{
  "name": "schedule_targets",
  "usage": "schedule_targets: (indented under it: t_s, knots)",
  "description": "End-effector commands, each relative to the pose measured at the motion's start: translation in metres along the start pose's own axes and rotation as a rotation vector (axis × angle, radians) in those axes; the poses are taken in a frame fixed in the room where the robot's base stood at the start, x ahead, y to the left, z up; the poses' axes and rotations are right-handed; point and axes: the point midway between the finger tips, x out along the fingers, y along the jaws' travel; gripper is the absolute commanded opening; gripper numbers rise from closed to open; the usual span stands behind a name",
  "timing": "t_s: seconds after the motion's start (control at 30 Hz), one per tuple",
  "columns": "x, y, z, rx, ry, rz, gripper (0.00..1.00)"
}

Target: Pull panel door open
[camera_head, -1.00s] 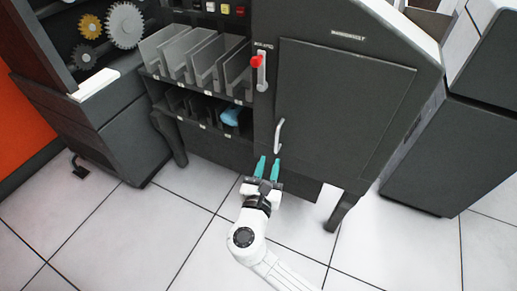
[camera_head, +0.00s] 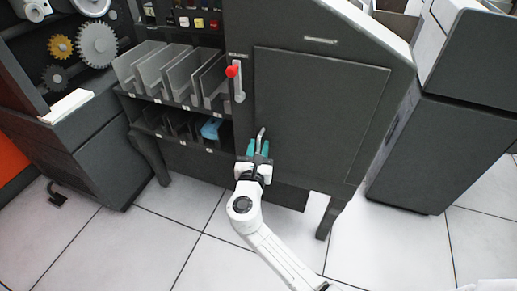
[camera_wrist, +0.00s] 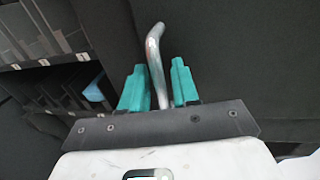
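The panel door (camera_head: 320,110) is a large dark grey panel on the front of the machine, and it looks closed. Its handle (camera_head: 261,137) is a grey metal bar at the lower left of the door. The handle also shows in the wrist view (camera_wrist: 155,60), where it stands between the two teal fingers. My gripper (camera_head: 258,148) is at the handle with its fingers apart, one on each side. In the wrist view my gripper (camera_wrist: 158,85) shows a gap between each finger and the bar. The handle's upper end bends and reaches past the fingertips.
A red-knobbed lever (camera_head: 234,75) is left of the door. Card slots (camera_head: 180,75) and a lower shelf with a blue object (camera_head: 211,128) lie further left. A separate dark cabinet (camera_head: 440,150) stands right. Tiled floor (camera_head: 400,250) in front is clear.

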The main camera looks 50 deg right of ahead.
Motion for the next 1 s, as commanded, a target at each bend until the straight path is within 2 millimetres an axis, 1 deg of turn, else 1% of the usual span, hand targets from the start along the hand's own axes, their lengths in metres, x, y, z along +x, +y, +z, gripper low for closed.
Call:
schedule_targets:
  t_s: [0.1, 0.4, 0.87, 1.0]
  knots:
    - [-0.0002, 0.0, 0.0, 0.0, 0.0, 0.0, 0.29]
    - [-0.0005, 0.0001, -0.0001, 0.0, 0.0, 0.0, 0.0]
    - [-0.0009, 0.0001, -0.0001, 0.0, 0.0, 0.001, 0.0]
    - [-0.0048, 0.0001, -0.0001, -0.001, 0.001, 0.015, 0.0]
